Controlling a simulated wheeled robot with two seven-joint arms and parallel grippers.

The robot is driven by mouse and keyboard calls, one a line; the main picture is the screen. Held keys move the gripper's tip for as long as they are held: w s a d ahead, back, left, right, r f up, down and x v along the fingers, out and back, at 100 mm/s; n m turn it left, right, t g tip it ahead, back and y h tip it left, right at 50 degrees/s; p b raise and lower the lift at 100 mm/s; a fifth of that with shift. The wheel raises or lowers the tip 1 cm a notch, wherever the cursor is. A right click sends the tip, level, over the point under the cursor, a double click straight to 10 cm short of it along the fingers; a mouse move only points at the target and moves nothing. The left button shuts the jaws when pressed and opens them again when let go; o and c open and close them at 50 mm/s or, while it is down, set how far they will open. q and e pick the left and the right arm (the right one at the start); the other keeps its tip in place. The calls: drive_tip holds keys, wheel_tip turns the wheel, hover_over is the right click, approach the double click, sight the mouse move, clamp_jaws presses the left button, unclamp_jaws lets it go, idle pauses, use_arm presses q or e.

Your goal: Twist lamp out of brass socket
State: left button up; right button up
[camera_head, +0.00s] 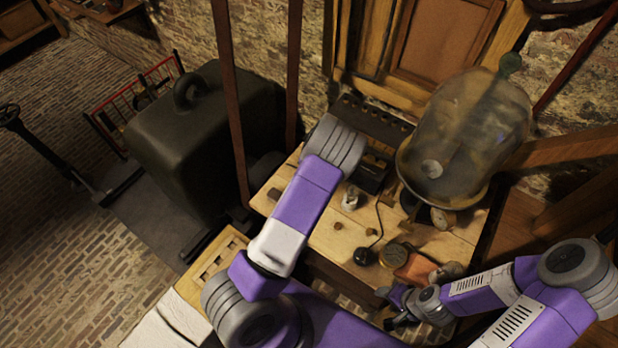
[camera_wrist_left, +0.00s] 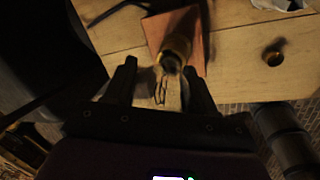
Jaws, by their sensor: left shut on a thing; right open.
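In the left wrist view, a dark yellow brass cylinder (camera_wrist_left: 176,50), which looks like the socket, stands at a reddish-brown board (camera_wrist_left: 158,28). My left gripper (camera_wrist_left: 165,92) is shut on a pale, glassy piece (camera_wrist_left: 172,97) just below the brass. It looks like the lamp, but the view is dark and whether it touches the brass is unclear. In the head view, a reddish-brown board (camera_head: 414,269) lies near the bench's front right.
A large glass jar (camera_head: 465,130) stands at the bench's back right. A dark box (camera_head: 373,173), a black knob (camera_head: 365,256) with a wire and a round brass-topped piece (camera_head: 395,254) crowd the bench (camera_head: 330,233).

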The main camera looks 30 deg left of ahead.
use_arm(q)
drive_tip(key=shift+r, duration=0.15)
drive_tip(key=shift+p+v, duration=0.95)
drive_tip(key=shift+v, duration=0.05)
drive_tip(key=shift+w+a+r, duration=0.1)
drive_tip(key=shift+a+r, duration=0.05)
drive_tip(key=shift+a, duration=0.05)
drive_tip(key=shift+a+p+v, duration=0.2)
drive_tip(key=shift+p+v, duration=0.8)
drive_tip(key=shift+v, duration=0.15)
drive_tip(key=shift+w+r+p, duration=0.15)
drive_tip(key=shift+r+p, duration=0.55)
drive_tip(key=shift+r, duration=0.65)
